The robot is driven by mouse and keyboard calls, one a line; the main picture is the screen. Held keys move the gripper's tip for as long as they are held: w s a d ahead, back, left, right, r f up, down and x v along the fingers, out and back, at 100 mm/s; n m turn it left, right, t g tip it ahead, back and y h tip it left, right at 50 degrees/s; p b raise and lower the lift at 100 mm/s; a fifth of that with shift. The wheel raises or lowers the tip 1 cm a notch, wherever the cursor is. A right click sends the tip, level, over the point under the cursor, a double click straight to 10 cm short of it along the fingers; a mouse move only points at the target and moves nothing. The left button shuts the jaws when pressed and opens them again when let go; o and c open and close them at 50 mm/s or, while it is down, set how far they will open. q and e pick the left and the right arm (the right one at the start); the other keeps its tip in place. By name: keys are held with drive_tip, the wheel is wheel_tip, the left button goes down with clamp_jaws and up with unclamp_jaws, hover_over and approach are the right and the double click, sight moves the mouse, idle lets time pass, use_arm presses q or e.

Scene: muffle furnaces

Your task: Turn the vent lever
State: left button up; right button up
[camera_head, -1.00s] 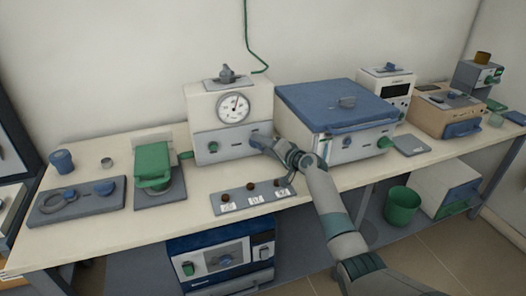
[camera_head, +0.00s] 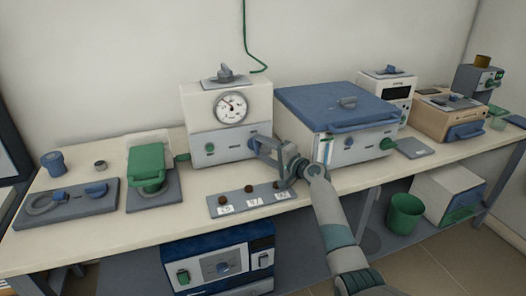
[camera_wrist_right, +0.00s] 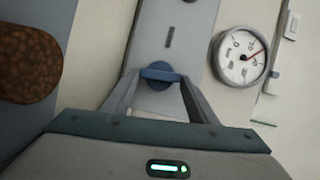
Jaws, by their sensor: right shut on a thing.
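A white and grey furnace (camera_head: 200,121) with a round dial gauge (camera_head: 230,107) stands at the back of the bench. A small blue knob or lever (camera_wrist_right: 158,75) sits on its grey front panel, below the gauge and to the right. My right gripper (camera_head: 256,147) reaches it from the front right. In the right wrist view the gripper (camera_wrist_right: 156,82) has its two fingers shut on the blue part, one on each side. In the head view the fingers mostly hide this part. My left gripper is not in view.
A plate with several brown knobs (camera_head: 249,188) lies just in front of the furnace, close under my right gripper. A blue-lidded box furnace (camera_head: 336,104) stands close to the right. A green-lidded device (camera_head: 147,163) stands to the left.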

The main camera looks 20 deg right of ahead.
idle(0.3)
drive_tip(key=o, duration=1)
drive_tip(key=shift+o, duration=0.2)
drive_tip(key=shift+s+d, duration=0.1)
drive_tip(key=shift+s, duration=0.05)
drive_tip(key=v, duration=0.9)
drive_tip(key=shift+s+d+f, duration=0.15)
drive_tip(key=shift+s+f, duration=0.05)
drive_tip(key=v, duration=0.6)
drive_tip(key=shift+s+d, duration=0.15)
drive_tip(key=shift+s, duration=0.15)
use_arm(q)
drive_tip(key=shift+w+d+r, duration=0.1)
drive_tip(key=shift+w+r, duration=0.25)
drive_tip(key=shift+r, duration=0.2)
use_arm(e)
drive_tip(key=shift+s+d+r, duration=0.1)
drive_tip(key=shift+s+d, duration=0.1)
drive_tip(key=shift+s, duration=0.25)
